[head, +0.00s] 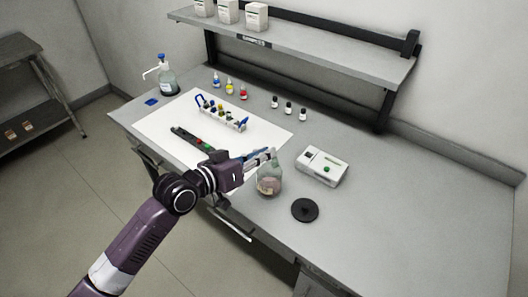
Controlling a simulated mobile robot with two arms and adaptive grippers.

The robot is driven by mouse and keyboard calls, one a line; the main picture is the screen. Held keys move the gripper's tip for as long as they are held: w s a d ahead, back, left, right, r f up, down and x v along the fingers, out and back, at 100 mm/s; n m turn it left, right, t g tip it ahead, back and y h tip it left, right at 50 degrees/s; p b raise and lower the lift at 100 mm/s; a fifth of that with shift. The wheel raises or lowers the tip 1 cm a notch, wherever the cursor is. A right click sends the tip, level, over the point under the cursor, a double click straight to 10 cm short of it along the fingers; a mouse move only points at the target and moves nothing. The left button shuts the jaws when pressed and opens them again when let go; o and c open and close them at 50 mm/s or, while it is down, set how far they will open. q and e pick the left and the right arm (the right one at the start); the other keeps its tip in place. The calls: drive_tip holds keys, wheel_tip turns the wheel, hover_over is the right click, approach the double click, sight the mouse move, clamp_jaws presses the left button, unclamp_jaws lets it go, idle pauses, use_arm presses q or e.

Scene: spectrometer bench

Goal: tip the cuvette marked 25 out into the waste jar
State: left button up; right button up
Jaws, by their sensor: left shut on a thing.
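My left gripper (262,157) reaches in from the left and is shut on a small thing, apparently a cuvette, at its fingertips. The held thing is tiny and partly hidden by the fingers, so its mark and contents cannot be read. The waste jar (269,185) is a clear rounded glass jar with a little pinkish-brown matter inside. It stands open on the bench, and the fingertips are at its mouth in the picture; their exact height above it cannot be told. My right gripper is out of view.
A black disc (305,210) lies right of the jar. A white instrument (321,167) stands behind it. A rack (221,114) and a dark strip (193,140) lie on a white mat (270,131). Small bottles line the back. The bench's right side is clear.

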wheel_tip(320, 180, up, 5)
drive_tip(key=p, duration=0.4)
drive_tip(key=shift+p, duration=0.4)
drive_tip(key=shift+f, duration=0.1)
